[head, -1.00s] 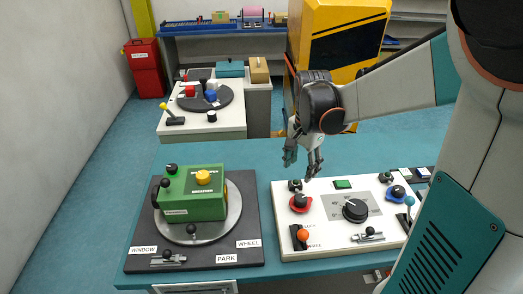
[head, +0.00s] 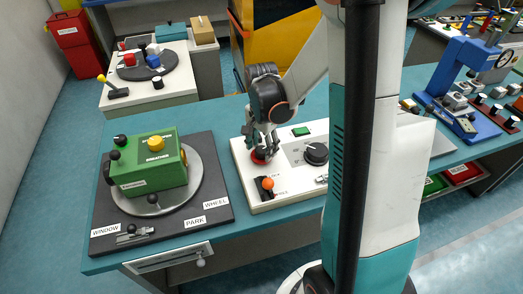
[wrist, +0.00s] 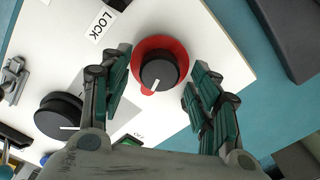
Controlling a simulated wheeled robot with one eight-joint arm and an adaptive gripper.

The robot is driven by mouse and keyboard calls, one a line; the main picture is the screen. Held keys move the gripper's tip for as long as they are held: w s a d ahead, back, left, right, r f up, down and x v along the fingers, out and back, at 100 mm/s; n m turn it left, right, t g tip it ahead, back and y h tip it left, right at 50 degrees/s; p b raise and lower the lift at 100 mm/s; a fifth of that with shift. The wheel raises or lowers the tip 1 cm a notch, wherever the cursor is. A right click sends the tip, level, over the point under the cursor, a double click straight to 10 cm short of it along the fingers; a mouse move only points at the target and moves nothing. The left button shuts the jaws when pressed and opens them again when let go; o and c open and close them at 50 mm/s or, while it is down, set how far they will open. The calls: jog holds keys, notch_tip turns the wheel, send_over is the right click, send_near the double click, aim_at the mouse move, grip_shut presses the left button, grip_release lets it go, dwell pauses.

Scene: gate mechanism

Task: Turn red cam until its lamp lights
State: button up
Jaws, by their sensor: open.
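The red cam (wrist: 137,50) is a red disc with a black knob (wrist: 160,70) on top, bearing a white pointer line. It sits on the white panel (wrist: 205,38). In the wrist view my gripper (wrist: 157,88) is open, with one finger on each side of the knob; whether they touch it I cannot tell. In the head view my gripper (head: 262,143) is over the red cam (head: 259,157), which it partly hides. A small dark fixture at the panel's back corner is hidden behind my gripper. I cannot make out a lit lamp.
A black dial (head: 316,153), a green block (head: 301,131) and an orange-knobbed lever (head: 267,184) share the panel. A green box (head: 150,172) on a turntable stands to the left. My own column hides the panel's right part. A blue machine (head: 468,85) stands at the right.

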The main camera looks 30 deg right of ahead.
jog(key=shift+f, duration=0.4)
jog(key=c, duration=1.1)
jog(key=shift+o, duration=0.2)
jog(key=shift+n, duration=0.4)
jog(key=n, duration=0.3)
jog(key=shift+b, duration=0.3)
jog(key=n, duration=0.3)
jog(key=shift+n, duration=0.3)
jog(key=n, duration=0.6)
jog(key=shift+b, duration=0.35)
jog(key=shift+n, duration=0.3)
